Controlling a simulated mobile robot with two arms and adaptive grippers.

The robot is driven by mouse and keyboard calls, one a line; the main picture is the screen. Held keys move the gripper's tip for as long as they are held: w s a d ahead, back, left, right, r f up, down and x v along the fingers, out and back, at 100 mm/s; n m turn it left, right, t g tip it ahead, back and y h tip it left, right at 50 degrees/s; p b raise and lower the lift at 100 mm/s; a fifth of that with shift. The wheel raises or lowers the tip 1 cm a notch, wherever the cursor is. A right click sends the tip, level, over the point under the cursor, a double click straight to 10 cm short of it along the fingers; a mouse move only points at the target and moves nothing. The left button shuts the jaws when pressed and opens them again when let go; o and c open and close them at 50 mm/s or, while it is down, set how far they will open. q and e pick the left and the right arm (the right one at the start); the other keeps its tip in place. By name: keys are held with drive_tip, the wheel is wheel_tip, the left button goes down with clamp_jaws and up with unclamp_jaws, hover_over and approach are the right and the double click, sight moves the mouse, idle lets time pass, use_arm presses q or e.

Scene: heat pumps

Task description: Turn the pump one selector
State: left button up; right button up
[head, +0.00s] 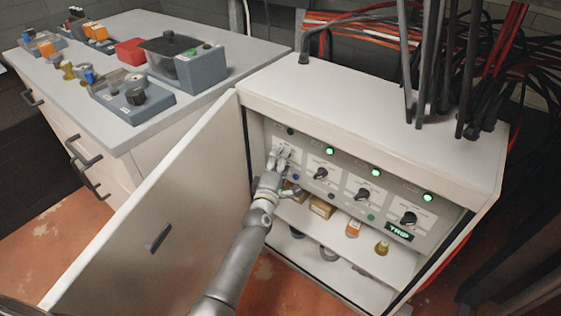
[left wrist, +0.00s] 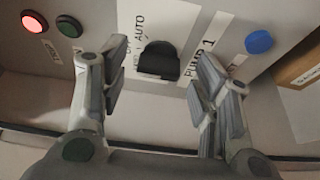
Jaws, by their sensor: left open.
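The pump one selector (left wrist: 158,61) is a black knob on a white plate (left wrist: 165,22) printed "PUMP 1" and "AUTO" in the left wrist view. My left gripper (left wrist: 159,78) is open, with one finger on each side of the knob. I cannot tell whether the fingers touch it. In the head view my left gripper (head: 283,160) is at the leftmost plate of the control panel (head: 342,205) and hides that knob. My right gripper is not in view.
The cabinet door (head: 165,215) stands open left of my arm. Other selectors (head: 363,195) sit to the right under lit green lamps (head: 376,172). A red lamp (left wrist: 34,22) glows, and a blue button (left wrist: 258,42) is near the gripper. Below is a shelf with boxes (head: 322,207).

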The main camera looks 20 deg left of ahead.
use_arm(q)
drive_tip(key=s, duration=1.2)
drive_tip(key=shift+d, duration=0.25)
